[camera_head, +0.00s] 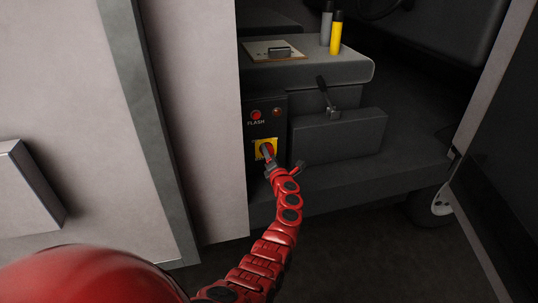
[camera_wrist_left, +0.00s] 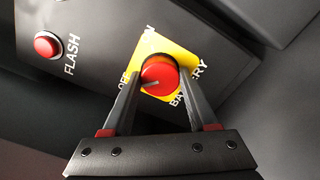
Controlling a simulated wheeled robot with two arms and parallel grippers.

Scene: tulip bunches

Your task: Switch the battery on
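The battery switch is a round red knob (camera_wrist_left: 159,76) on a yellow plate (camera_wrist_left: 186,58) marked BATTERY, on a dark panel. In the left wrist view a pale mark on the knob points toward the partly hidden "OF" lettering. In the head view the yellow plate (camera_head: 259,147) shows just beyond my left gripper (camera_head: 269,160). In the left wrist view the fingers of my left gripper (camera_wrist_left: 161,82) stand on either side of the knob, tips close to its edges. I cannot tell whether they press on it. My right gripper is not in view.
A red button (camera_head: 256,115) labelled FLASH sits above the switch, with a small dark red lamp (camera_head: 277,112) beside it. A grey box (camera_head: 338,137) with a black lever (camera_head: 323,92) stands to the right. A pale wall (camera_head: 200,120) is close on the left.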

